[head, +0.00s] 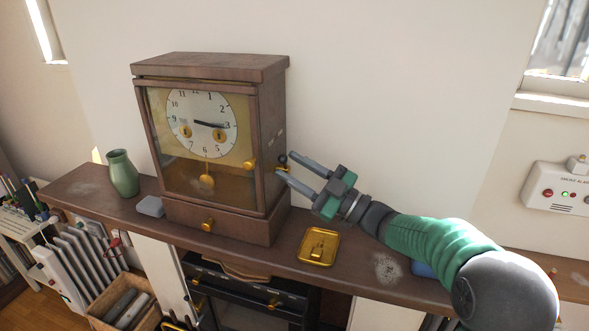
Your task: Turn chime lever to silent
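A brown wooden mantel clock (268,120) with a glass front, a white dial (202,122) and a gold pendulum stands on the mantel shelf. On its right side, a small lever (282,160), dark with a bit of gold, shows at the fingertips; I take it for the chime lever. Its setting and any labels are too small to read. My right gripper (285,163) reaches in from the right with its two grey fingers apart. The tips are at the clock's side, one above and one below the lever; I cannot tell whether they touch it. My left gripper is out of view.
The wooden shelf (80,187) holds a green vase (122,173), a grey rounded object (150,206) and a gold tray (329,233). A gold knob (249,164) sits on the clock's front. A smoke alarm panel (560,188) is on the right wall.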

